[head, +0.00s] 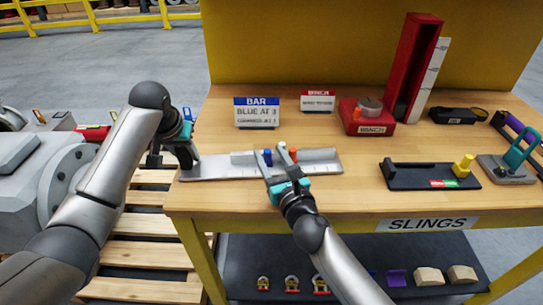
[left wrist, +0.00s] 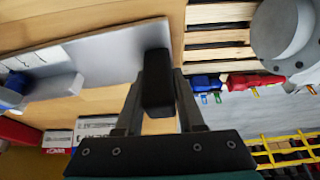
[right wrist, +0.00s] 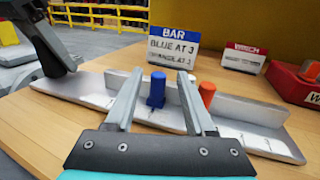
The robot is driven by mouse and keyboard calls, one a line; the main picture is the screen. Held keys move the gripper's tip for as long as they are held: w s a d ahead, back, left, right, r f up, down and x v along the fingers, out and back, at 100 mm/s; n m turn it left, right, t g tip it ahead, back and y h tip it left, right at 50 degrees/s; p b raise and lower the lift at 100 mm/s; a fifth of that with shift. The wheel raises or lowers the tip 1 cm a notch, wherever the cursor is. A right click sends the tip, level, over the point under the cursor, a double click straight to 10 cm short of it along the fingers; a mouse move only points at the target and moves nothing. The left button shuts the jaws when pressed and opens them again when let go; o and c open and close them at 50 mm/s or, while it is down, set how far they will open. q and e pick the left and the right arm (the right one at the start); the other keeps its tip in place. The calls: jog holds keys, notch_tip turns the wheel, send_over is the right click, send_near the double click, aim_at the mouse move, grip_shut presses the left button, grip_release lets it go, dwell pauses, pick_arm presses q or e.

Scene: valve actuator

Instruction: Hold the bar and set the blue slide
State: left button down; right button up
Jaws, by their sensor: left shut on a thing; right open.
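A light grey metal bar (head: 225,168) lies along the table's front with a raised rail at its back. The blue slide (head: 267,157) stands upright near its middle, with the orange slide (head: 293,155) just to its right. My left gripper (head: 187,150) is shut on a black upright block (left wrist: 158,82) at the bar's left end. My right gripper (head: 275,160) is open, reaching from the front. In the right wrist view the blue slide (right wrist: 157,90) appears between its two fingers, and the orange slide (right wrist: 207,95) is outside the right finger. Contact with the blue slide cannot be told.
A sign (head: 257,112) behind the bar reads BAR, BLUE AT 3, with a second line for orange. A red winch box (head: 367,117) and a black tray with a yellow peg (head: 430,177) stand to the right. Wooden pallets (head: 130,240) lie left of the table.

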pick_arm(q)
jog(key=shift+s+d+f, duration=0.1)
jog(key=shift+f, duration=0.05)
pick_arm(e)
jog(key=v, duration=1.2)
pick_arm(q)
jog(key=shift+c, duration=2.2)
grip_release()
